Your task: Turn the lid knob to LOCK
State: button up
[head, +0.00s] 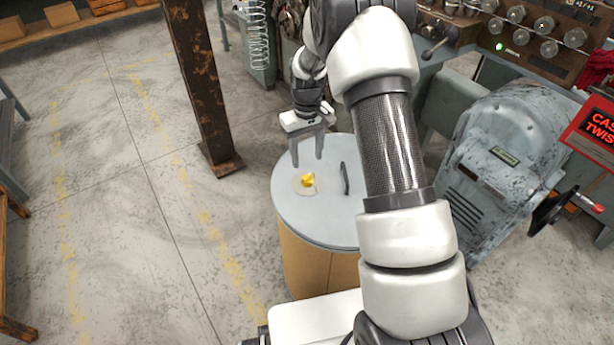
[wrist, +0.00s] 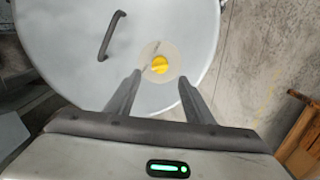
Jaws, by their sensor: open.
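The lid knob (head: 308,180) is a small yellow knob on a pale round plate on the grey lid (head: 290,208) of a tan drum. It also shows in the wrist view (wrist: 159,65), just beyond the fingertips and between their lines. My gripper (head: 307,163) is open and empty, with its fingers pointing down toward the lid. In the wrist view the two fingertips (wrist: 160,74) are apart, one to each side of the knob, and do not appear to touch it. I cannot read any lock marking on the plate.
A dark handle (head: 345,178) stands on the lid right of the knob. A rusty post (head: 202,90) rises to the left. A grey machine (head: 510,160) with a handwheel stands to the right. The floor at left is mostly clear.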

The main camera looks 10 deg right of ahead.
aim_at(307, 176)
notch_tip(307, 176, down, 9)
jog(key=shift+r+b, duration=0.2)
jog(key=shift+b, duration=0.4)
jog(key=c, duration=1)
